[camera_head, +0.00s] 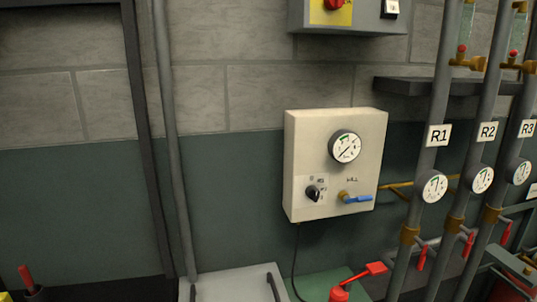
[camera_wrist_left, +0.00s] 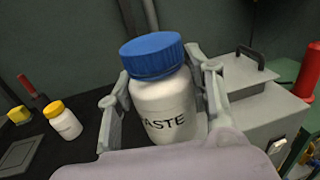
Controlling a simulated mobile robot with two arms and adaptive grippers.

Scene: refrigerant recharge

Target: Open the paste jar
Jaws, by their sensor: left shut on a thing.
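The paste jar (camera_wrist_left: 163,105) is a white bottle with a blue lid (camera_wrist_left: 153,56) and the partly hidden label "PASTE". It shows large in the left wrist view, slightly tilted, with its lid on. My left gripper (camera_wrist_left: 163,90) is shut on the jar's body, one finger on each side below the lid. The lower part of the jar is hidden behind my gripper. Neither the jar nor any gripper shows in the head view. My right gripper is in neither view.
A white bottle with a yellow cap (camera_wrist_left: 64,120) stands on the dark bench (camera_wrist_left: 85,160) at left. A grey box with a handle (camera_wrist_left: 255,100) is at right. The head view shows a wall box with a gauge (camera_head: 335,165) and pipes labelled R1, R2 and R3 (camera_head: 437,135).

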